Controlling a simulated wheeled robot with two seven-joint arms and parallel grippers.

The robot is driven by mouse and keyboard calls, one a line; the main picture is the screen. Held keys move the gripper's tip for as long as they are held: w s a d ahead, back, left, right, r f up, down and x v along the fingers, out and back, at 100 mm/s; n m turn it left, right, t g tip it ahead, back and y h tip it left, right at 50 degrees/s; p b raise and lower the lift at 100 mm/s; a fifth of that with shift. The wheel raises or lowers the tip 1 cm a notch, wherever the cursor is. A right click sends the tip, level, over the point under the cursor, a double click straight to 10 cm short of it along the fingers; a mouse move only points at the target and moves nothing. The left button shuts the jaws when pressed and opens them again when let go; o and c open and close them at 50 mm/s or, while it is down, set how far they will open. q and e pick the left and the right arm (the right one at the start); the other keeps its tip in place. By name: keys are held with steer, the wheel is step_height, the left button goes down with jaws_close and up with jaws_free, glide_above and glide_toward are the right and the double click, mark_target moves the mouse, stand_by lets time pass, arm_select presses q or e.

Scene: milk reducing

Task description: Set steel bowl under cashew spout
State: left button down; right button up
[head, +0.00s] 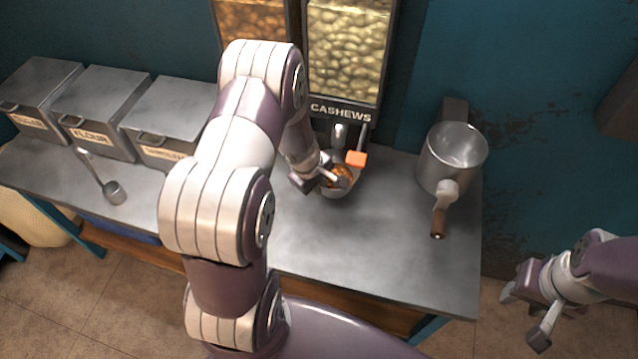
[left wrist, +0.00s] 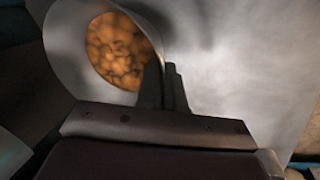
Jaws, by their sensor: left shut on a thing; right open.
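The steel bowl (head: 334,192) is small and shiny and holds orange-brown pieces. It is at the worktop below the cashew dispenser (head: 346,55) and its spout (head: 340,134). My left gripper (head: 322,178) is shut on the bowl's rim from the left. In the left wrist view the fingers (left wrist: 165,86) meet at the edge of the bowl (left wrist: 67,38), beside its contents. I cannot tell whether the bowl rests on the worktop. My right gripper (head: 522,312) is open and empty, off the worktop at the lower right.
An orange-tipped lever (head: 356,158) hangs close above the bowl. A metal pot-like vessel (head: 432,170) with a handle stands to the right. Lidded bins, one labelled flour (head: 96,115), and a ladle (head: 114,192) are at left. The front right worktop (head: 400,265) is clear.

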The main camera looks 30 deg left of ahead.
arm_select(q)
steer(key=shift+w+a, duration=0.1)
steer(key=shift+w, duration=0.3)
step_height(320, 180, down, 3)
steer(key=shift+f+b, duration=0.2)
steer(key=shift+b, duration=0.35)
steer(key=shift+f, duration=0.1)
steer(key=shift+f, duration=0.2)
steer(key=c, duration=1.3)
jaws_free()
steer(key=shift+o, duration=0.2)
